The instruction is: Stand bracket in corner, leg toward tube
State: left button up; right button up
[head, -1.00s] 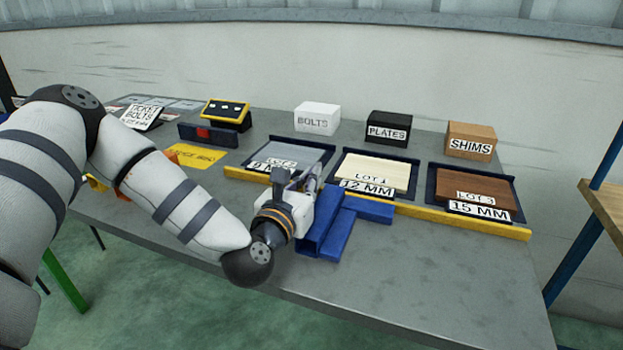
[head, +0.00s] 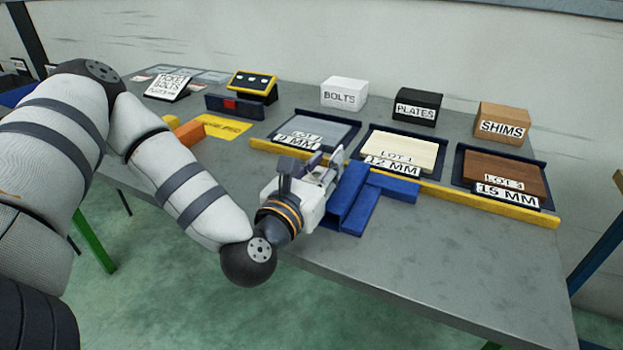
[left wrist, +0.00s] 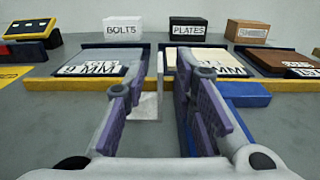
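Two blue tubes meet in an L on the table: one (head: 352,205) runs toward the front edge, the other (head: 393,187) runs right. They also show in the left wrist view (left wrist: 243,96), partly behind a finger. My left gripper (head: 322,172) is just left of the tubes, low over the table. In the left wrist view its fingers (left wrist: 160,105) are apart. A pale grey piece (left wrist: 147,106), seemingly the bracket, stands upright between them, nearer the left finger. I cannot tell whether it touches a finger or a tube. My right gripper is out of view.
A yellow rail (head: 430,184) runs along the front of the 9 MM, 12 MM and 15 MM trays. Boxes labelled BOLTS (head: 343,94), PLATES (head: 418,106) and SHIMS (head: 503,124) stand behind. The table's front right (head: 470,250) is clear.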

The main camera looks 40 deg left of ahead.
pick_arm(q)
jog(key=v, duration=0.4)
jog(key=shift+s+d+r+p, duration=0.15)
jog(key=shift+s+p, duration=0.3)
jog(key=shift+s+d+r+p, duration=0.1)
jog(key=shift+s+r+p, duration=0.05)
jog(key=shift+s+p, duration=0.3)
jog(key=shift+s+d+f, duration=0.1)
jog(key=shift+s+f, duration=0.1)
jog(key=shift+s, duration=0.15)
jog(key=shift+f, duration=0.1)
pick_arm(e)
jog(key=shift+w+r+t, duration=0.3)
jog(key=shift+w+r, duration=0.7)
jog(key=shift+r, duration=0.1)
